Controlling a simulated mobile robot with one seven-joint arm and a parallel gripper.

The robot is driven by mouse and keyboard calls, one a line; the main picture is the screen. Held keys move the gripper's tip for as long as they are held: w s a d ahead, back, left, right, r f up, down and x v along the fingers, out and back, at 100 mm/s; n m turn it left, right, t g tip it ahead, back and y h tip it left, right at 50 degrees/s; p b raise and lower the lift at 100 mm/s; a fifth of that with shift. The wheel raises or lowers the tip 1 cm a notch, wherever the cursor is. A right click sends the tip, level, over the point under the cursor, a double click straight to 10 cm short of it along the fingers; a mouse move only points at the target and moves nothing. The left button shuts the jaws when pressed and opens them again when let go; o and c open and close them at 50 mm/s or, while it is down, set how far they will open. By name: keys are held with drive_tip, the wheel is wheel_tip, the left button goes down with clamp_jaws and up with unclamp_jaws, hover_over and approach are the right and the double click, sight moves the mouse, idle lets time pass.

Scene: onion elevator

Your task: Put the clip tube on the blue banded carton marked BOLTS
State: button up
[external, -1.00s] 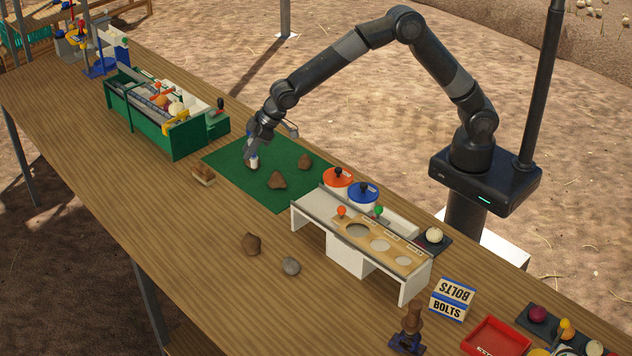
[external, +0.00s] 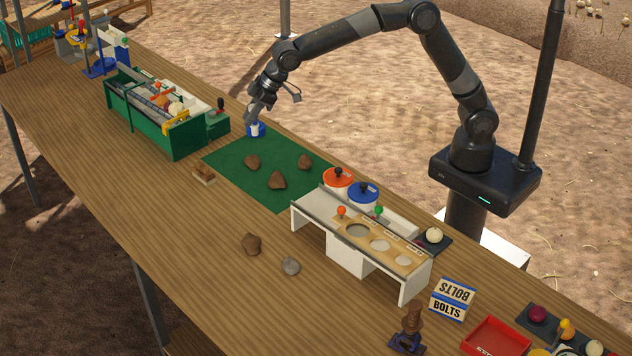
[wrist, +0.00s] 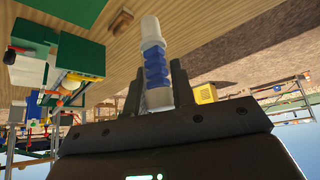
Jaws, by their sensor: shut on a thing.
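My gripper (external: 253,117) is shut on the clip tube (wrist: 154,62), which has a whitish tip, a blue ribbed middle and a pale part between the fingers in the wrist view. In the external view the tube (external: 255,129) shows small and white with blue around it, near the table's far edge, behind the green mat. I cannot tell whether all that blue belongs to the tube. The white carton with blue bands marked BOLTS (external: 452,299) stands on the table at the lower right, far from my gripper. Its top shows and looks clear.
A green mat (external: 235,163) with several brown stones lies before my gripper. A green bin (external: 185,140) stands left. A white stand with round holes (external: 345,250) and orange and blue lidded pots lie between gripper and carton. A brown figure (external: 412,318) and red tray (external: 497,337) flank the carton.

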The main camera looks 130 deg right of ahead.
drive_tip(key=w+a+f+n+t+y, duration=0.1)
drive_tip(key=w+a+n+y, duration=0.15)
drive_tip(key=a, duration=0.65)
drive_tip(key=w+a+f+n+y, duration=0.1)
drive_tip(key=w+a+n, duration=0.15)
drive_tip(key=a, duration=0.65)
drive_tip(key=n+g+y, duration=0.4)
drive_tip(key=n+y, duration=0.2)
drive_tip(key=n, duration=0.9)
hover_over(456, 294)
wheel_tip(456, 294, down, 10)
drive_tip(key=shift+s+f, duration=0.1)
drive_tip(key=shift+f, duration=1.75)
